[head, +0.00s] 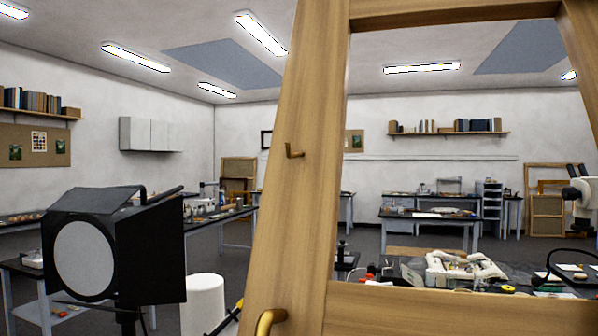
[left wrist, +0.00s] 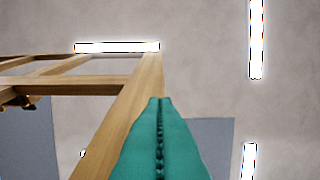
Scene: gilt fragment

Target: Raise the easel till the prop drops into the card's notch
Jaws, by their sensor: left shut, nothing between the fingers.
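The wooden easel (head: 300,190) stands close in front of me in the head view, with its left leg leaning and crossbars at top and bottom. A small brass hook (head: 294,151) sits on the leg, and a larger brass hook (head: 268,322) shows at the bottom edge. In the left wrist view the easel (left wrist: 128,118) rises behind my left gripper (left wrist: 160,100), whose teal fingers are shut and empty. The fingertips overlap the leg's edge in the picture; I cannot tell whether they touch. I cannot make out the prop or the card's notch.
A black studio lamp (head: 150,250) stands at left, beside a white cylinder (head: 205,303). Behind the easel is a cluttered bench with a white padded tray (head: 465,270). A microscope (head: 580,195) stands at right. Further tables line the back.

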